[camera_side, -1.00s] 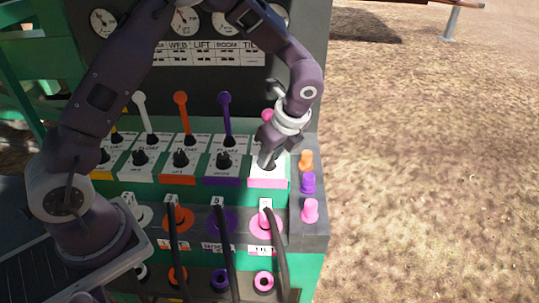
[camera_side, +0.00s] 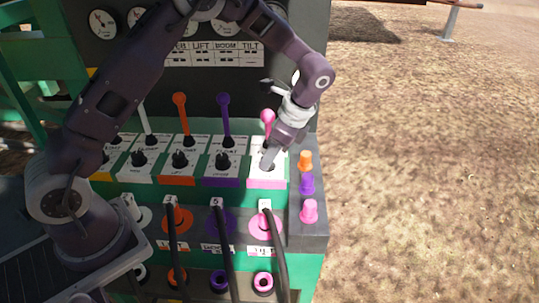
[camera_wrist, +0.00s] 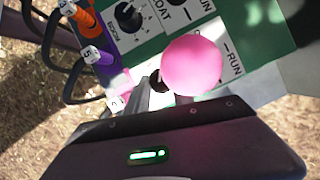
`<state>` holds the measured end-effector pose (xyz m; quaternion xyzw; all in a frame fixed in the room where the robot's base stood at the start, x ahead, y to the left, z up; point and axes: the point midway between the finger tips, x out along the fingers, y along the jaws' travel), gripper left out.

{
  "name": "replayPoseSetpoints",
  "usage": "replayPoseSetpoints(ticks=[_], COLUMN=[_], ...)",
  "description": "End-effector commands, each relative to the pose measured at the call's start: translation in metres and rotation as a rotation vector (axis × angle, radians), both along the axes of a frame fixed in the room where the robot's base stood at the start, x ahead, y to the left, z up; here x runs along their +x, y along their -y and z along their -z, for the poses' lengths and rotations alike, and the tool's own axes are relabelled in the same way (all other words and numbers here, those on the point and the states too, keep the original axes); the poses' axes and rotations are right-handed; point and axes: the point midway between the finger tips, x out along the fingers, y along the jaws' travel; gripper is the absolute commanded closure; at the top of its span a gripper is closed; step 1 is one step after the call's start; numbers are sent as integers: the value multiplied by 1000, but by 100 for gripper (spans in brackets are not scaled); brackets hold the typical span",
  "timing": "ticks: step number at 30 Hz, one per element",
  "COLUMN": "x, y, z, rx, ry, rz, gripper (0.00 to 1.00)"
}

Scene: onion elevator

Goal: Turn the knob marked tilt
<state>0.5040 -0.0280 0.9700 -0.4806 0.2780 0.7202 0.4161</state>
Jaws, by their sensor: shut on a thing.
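The tilt knob (camera_wrist: 158,83) is a black knob on a white plate with a pink front edge (camera_side: 266,183), at the right end of the row. My gripper (camera_side: 268,160) comes down on it from above and is shut on it. My fingers hide most of the knob in both views. A pink-topped lever (camera_side: 267,116) stands right behind the knob. Its round pink ball (camera_wrist: 192,65) fills the middle of the wrist view, close to my fingers.
Black knobs on purple (camera_side: 222,161), orange (camera_side: 180,159) and white plates stand to the left, with purple (camera_side: 224,100) and orange (camera_side: 180,99) levers behind. Orange, purple and pink (camera_side: 309,210) pegs stand at right. Black cables (camera_side: 277,240) hang in front.

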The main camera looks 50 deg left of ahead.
Motion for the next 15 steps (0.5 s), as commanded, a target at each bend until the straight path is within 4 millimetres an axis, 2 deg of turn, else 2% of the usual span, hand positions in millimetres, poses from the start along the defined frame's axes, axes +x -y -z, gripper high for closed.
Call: replayPoseSetpoints(ticks=[10,11,13,15], x=[1,1,1,1], y=[1,1,1,1], z=[-1,-1,-1,-1], rx=[-2,-2,-1,-1], ry=[4,4,3,3], rz=[-1,-1,0,0], gripper=[100,66,52,50])
